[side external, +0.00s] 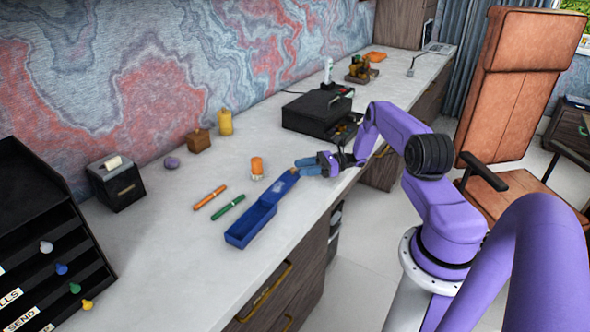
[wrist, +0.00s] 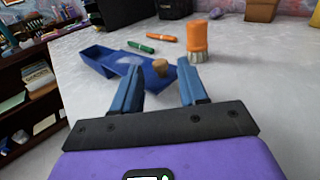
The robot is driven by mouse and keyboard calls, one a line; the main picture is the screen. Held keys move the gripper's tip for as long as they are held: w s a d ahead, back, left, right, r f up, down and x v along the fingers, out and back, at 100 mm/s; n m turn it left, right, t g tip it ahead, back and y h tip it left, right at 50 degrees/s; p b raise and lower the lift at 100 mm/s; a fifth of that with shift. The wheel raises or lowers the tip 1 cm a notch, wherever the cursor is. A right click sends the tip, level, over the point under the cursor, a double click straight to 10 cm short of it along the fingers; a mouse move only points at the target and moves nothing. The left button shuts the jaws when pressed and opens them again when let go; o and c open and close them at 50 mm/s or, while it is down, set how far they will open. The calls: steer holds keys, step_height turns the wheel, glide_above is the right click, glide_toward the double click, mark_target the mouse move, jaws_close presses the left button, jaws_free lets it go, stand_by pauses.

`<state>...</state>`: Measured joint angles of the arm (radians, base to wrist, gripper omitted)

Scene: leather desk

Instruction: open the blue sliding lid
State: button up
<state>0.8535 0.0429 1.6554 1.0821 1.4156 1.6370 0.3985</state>
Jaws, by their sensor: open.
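The blue box (side external: 250,227) lies on the desk with an open compartment at its near-left end. Its blue lid (side external: 284,184) extends from the other end toward my gripper. The box (wrist: 92,62) and lid (wrist: 135,72) also show in the wrist view, where a tan knob (wrist: 160,69) stands on the lid. My gripper (side external: 301,167) is open, with its blue fingers just beyond the lid's far end. In the wrist view the knob appears between the fingertips (wrist: 160,74); I see no contact with it.
An orange pen (side external: 210,197) and a green pen (side external: 228,207) lie behind the box. A black machine (side external: 317,112) stands beyond my gripper.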

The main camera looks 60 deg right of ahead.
steer(key=v, duration=1.3)
